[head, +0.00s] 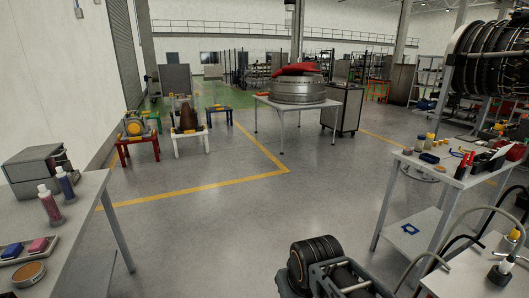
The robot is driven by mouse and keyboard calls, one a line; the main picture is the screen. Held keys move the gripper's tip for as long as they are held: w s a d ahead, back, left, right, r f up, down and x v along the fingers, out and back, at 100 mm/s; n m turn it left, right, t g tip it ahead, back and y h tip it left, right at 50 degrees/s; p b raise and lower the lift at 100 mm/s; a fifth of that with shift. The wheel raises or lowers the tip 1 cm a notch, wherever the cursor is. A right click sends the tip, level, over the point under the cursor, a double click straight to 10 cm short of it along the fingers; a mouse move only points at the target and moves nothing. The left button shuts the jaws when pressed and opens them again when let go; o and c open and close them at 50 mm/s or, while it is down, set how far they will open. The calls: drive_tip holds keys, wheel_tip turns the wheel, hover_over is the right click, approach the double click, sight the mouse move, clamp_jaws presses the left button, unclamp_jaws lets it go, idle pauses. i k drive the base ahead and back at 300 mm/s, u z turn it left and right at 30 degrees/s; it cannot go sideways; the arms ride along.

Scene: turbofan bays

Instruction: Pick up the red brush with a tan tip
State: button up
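I cannot clearly make out a red brush with a tan tip. Several small red items lie on the white workbench (425,178) at the right. One is a red upright item (462,168) near the bench's front right part, and a thin red piece (456,153) lies just behind it. They are too small to tell whether either is the brush. Dark, rounded parts of my own arm show at the bottom centre, well short of that bench. My gripper's fingers do not show.
A table (85,212) at the left holds bottles, a grey box (35,168) and a tray (28,250). A far white table (262,101) bears a metal ring (298,92). Hoses (478,212) cross the lower right. The middle floor (270,215) is clear.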

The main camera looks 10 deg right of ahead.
sight(471, 157)
drive_tip(key=z, duration=0.5)
drive_tip(key=i, duration=1.6)
drive_tip(key=z, duration=1.65)
drive_tip(key=i, duration=1.15)
drive_tip(key=z, duration=0.75)
drive_tip(key=i, duration=0.75)
drive_tip(key=u, duration=0.2)
